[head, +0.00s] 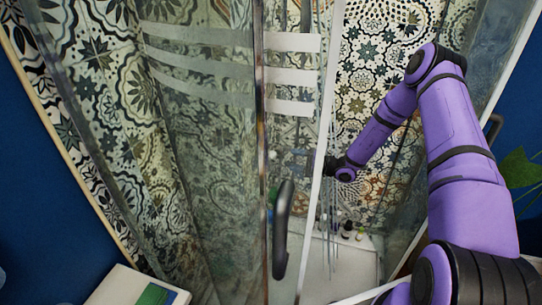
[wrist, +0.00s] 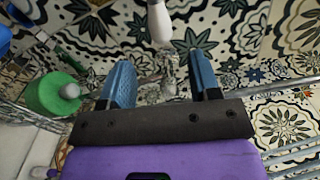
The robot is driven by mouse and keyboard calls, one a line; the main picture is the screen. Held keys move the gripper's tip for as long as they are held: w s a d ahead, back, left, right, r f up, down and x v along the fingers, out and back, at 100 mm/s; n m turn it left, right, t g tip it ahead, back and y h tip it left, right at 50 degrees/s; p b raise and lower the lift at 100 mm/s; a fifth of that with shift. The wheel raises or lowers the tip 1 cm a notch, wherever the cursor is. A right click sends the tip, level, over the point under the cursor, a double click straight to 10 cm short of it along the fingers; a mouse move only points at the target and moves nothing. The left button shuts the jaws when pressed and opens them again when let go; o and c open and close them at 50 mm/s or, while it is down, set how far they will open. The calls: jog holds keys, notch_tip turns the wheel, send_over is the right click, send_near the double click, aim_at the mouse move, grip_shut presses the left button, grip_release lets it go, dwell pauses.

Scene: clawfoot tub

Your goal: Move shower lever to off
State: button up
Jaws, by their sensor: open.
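In the wrist view, my gripper (wrist: 161,78) has its two blue fingers spread apart. A small chrome fitting (wrist: 168,76), apparently the shower lever's mixer, shows between and beyond the fingers. I cannot tell its lever position or whether a finger touches it. A pale rounded handle-like part (wrist: 159,24) hangs above it near the top edge. In the head view, my gripper (head: 328,166) is inside the shower near the tiled back wall, partly behind the white door edge. The lever cannot be made out there.
A green bottle (wrist: 52,95) stands on a wire rack left of my gripper. The glass door has a dark handle (head: 283,230). Small bottles (head: 347,229) stand low in the shower. Thin vertical streaks, possibly water, show below my gripper. Patterned tiles (head: 375,75) cover the wall.

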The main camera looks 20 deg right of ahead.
jog(key=x, duration=0.9)
jog(key=shift+w+a, duration=0.1)
jog(key=shift+a, duration=0.05)
grip_shut()
